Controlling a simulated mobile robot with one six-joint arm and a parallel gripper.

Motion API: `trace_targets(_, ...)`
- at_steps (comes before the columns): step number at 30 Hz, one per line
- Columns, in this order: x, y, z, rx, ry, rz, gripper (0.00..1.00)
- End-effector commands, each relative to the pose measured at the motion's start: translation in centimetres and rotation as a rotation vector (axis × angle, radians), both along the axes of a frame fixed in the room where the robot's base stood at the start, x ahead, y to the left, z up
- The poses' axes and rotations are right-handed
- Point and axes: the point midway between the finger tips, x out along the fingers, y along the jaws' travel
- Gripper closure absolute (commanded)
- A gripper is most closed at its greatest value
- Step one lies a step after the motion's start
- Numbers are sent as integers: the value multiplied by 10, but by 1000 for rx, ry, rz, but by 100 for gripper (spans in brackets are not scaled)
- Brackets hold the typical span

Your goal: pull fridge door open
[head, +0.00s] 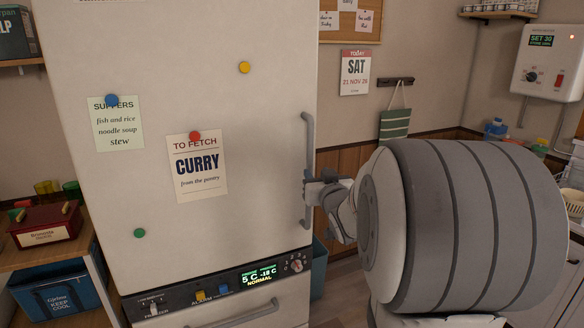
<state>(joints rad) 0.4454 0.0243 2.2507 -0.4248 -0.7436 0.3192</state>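The fridge door (250,130) is a tall white panel that fills the left half of the head view and looks shut. Its long grey vertical handle (308,135) runs along the right edge. My gripper (312,188) is at the lower part of this handle, coming from the right. The fingertips overlap the handle in the picture, and the view is too small to tell whether they are closed around it. My large grey-white arm hides the area to the right of the handle.
Below the door are a control strip (230,283) with a lit display and a lower drawer handle (235,314). A wooden shelf (50,262) with a red box (45,224) stands left of the fridge. A wall heater unit (548,62) hangs at the upper right.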

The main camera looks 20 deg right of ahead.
Motion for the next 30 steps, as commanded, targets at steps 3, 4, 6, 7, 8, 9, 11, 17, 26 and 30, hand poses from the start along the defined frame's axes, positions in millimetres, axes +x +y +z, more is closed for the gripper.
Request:
trace_targets(3,10,-2,2,-1,-10,4,65)
trace_targets(4,14,-3,2,-1,-9,5,65)
trace_targets(6,25,-4,2,-1,-8,6,65)
trace_targets(7,30,-4,1,-1,-6,6,65)
trace_targets(8,35,-5,2,0,-7,5,65)
trace_targets(9,41,-7,2,0,-6,5,65)
trace_targets(11,50,-8,2,0,-6,5,65)
trace_targets(17,71,-12,2,-1,-7,4,65)
trace_targets(26,76,-13,1,-1,-7,3,65)
trace_targets(30,76,-13,1,-1,-7,3,70)
